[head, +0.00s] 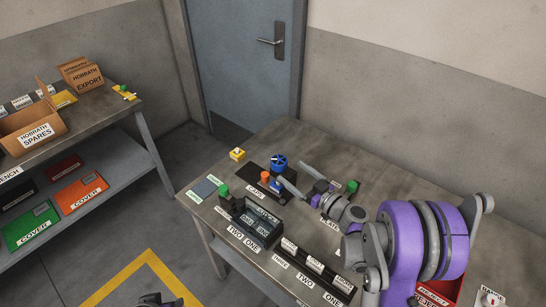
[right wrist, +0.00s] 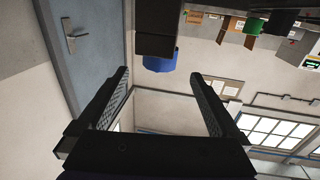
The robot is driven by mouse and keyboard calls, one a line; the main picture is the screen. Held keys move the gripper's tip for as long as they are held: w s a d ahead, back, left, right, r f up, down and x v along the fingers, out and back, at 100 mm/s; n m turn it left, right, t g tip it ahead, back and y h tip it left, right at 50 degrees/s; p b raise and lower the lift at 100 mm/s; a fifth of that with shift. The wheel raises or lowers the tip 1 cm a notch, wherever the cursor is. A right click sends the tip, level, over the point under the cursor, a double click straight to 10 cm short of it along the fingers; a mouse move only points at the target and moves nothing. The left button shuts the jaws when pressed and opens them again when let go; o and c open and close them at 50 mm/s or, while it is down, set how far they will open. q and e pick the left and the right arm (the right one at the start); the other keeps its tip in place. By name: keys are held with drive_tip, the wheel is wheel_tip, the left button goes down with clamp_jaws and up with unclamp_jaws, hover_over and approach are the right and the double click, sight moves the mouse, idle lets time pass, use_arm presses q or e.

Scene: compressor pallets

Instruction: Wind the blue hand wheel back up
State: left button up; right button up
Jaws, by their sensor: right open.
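The blue hand wheel (head: 278,161) stands at the far side of a dark base plate (head: 256,177) on the workbench, by a label that seems to read "CAPPER". In the right wrist view the blue wheel (right wrist: 161,62) shows edge-on below a dark block, beyond and between my fingertips. My right gripper (head: 292,173) is open and empty, its two fingers spread just to the right of the wheel. In the right wrist view the open right gripper (right wrist: 160,76) does not visibly touch the wheel.
An orange knob (head: 265,176) and a green block (head: 223,190) are near the wheel. A dark bin (head: 263,233) labelled ONE and TWO is in front. A yellow part (head: 237,154) sits at the far edge. A red reject bin (head: 433,293) is near my right arm.

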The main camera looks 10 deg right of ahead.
sight(273, 157)
drive_tip(key=p+x, duration=0.1)
drive_tip(key=x, duration=0.9)
drive_tip(key=shift+w+a, duration=0.1)
drive_tip(key=shift+w, duration=0.3)
use_arm(q)
drive_tip(key=shift+w+r, duration=0.3)
drive_tip(key=shift+r, duration=0.25)
drive_tip(key=shift+w+r, duration=0.25)
drive_tip(key=shift+r, duration=0.25)
use_arm(e)
drive_tip(key=c, duration=1.4)
drive_tip(key=shift+s+n+g+y, duration=0.1)
drive_tip(key=shift+n+g+y, duration=0.3)
drive_tip(key=shift+y, duration=0.1)
use_arm(q)
drive_tip(key=shift+w+r+p, duration=0.15)
drive_tip(key=shift+r+p, duration=0.25)
drive_tip(key=shift+p, duration=0.1)
use_arm(e)
drive_tip(key=shift+s+a+n+g+y, duration=0.3)
drive_tip(key=shift+n+g+y, duration=1)
drive_tip(key=shift+g, duration=0.35)
drive_tip(key=shift+s+a+n+g+y, duration=0.2)
drive_tip(key=shift+s+n+g+y, duration=0.1)
drive_tip(key=shift+n+g+y, duration=1.25)
drive_tip(key=shift+s+a+n+g+y, duration=0.25)
drive_tip(key=shift+n+g+y, duration=0.85)
drive_tip(key=shift+g, duration=0.7)
drive_tip(key=shift+n, duration=0.25)
